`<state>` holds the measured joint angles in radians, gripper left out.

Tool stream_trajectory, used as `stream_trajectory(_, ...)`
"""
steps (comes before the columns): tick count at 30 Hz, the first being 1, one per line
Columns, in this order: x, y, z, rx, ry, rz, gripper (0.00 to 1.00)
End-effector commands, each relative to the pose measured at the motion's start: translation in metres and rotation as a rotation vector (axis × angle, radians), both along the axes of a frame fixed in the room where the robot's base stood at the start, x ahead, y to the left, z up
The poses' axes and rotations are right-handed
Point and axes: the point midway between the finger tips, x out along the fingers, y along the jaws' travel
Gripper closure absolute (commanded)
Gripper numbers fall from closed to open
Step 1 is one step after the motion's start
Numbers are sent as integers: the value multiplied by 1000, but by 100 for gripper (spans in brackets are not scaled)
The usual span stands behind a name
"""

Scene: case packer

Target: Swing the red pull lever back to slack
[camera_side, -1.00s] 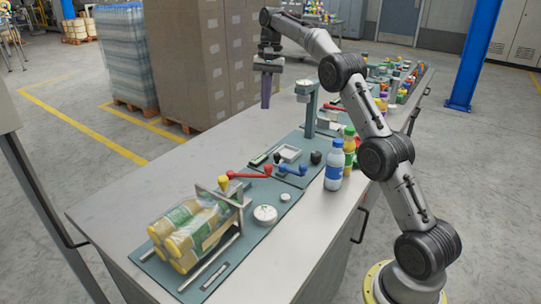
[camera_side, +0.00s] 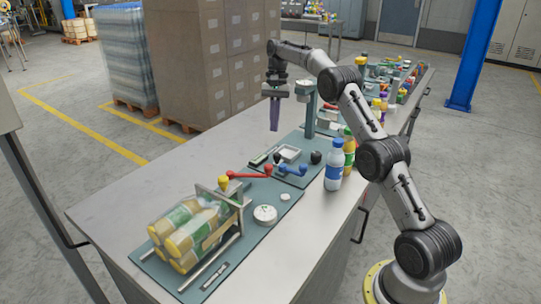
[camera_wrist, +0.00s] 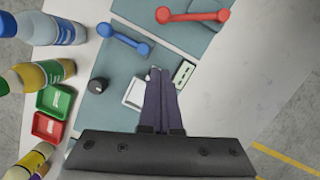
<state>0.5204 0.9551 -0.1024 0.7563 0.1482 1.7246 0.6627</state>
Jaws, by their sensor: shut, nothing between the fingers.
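In the wrist view the red lever (camera_wrist: 193,16) is at the top, with a ball at each end. My gripper (camera_side: 274,128) hangs above the table behind the lever, apart from it, fingers pointing down. In the wrist view my gripper's fingers (camera_wrist: 161,72) are together and empty, above a white tray. The fingers touch nothing that I can see.
A blue lever (camera_side: 290,170) sits right beside the red one. Bottles (camera_side: 333,165) stand at the table's right edge. A black knob (camera_side: 315,157) is near the white tray (camera_side: 288,153). The table's left side is clear.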

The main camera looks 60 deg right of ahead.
Motion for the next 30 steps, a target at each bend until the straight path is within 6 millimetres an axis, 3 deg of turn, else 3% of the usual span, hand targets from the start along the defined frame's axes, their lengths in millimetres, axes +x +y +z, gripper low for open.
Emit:
stream_trajectory(14,-9,20,-82,1,5,1,100)
stream_trajectory(22,-20,47,-82,0,0,2,100)
stream_trajectory(30,-24,56,-83,0,0,0,100)
